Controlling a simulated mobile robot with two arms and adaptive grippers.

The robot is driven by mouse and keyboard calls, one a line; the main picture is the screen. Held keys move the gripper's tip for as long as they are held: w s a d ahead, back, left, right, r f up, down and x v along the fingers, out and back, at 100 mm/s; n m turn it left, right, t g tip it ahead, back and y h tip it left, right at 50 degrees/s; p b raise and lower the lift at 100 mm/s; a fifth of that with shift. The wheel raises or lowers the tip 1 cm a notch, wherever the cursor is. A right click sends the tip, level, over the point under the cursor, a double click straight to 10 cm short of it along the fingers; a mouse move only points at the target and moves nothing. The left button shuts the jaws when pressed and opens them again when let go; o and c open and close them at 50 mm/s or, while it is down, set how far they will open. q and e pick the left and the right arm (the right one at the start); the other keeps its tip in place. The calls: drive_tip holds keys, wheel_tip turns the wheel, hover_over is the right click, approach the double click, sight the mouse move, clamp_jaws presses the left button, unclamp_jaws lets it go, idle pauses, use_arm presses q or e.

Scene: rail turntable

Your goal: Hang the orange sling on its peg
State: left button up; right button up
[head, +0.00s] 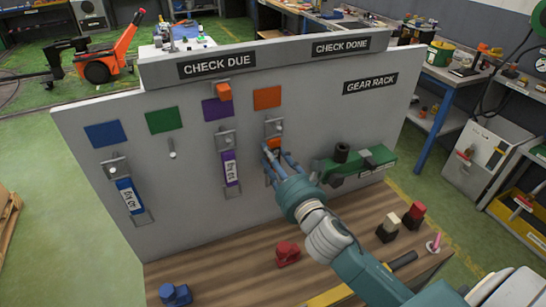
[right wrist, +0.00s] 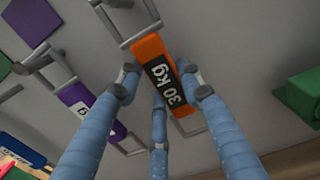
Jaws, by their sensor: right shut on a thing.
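The orange sling (right wrist: 158,65), labelled 30 kg, has a metal loop at each end. My right gripper (right wrist: 158,78) is shut on it, with fingers on both sides of its body. In the head view the right gripper (head: 273,153) is in front of the board and mostly covers the sling (head: 274,143). The sling's upper loop (head: 274,127) is at the peg (head: 278,130) below the orange square (head: 267,98). I cannot tell whether the loop is around the peg or just in front of it. My left gripper is not in view.
The purple sling (head: 230,169) and blue sling (head: 129,195) hang at left on the board (head: 190,200). The peg (head: 172,155) under the green square is bare. A green rack (head: 360,163) projects at right. Red (head: 287,253) and blue (head: 175,294) items stand on the wooden bench (head: 225,270).

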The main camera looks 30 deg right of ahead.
drive_tip(key=o, duration=1.5)
drive_tip(key=shift+c, duration=0.2)
drive_tip(key=shift+s, duration=0.1)
drive_tip(key=s, duration=1.2)
drive_tip(key=shift+a, duration=0.3)
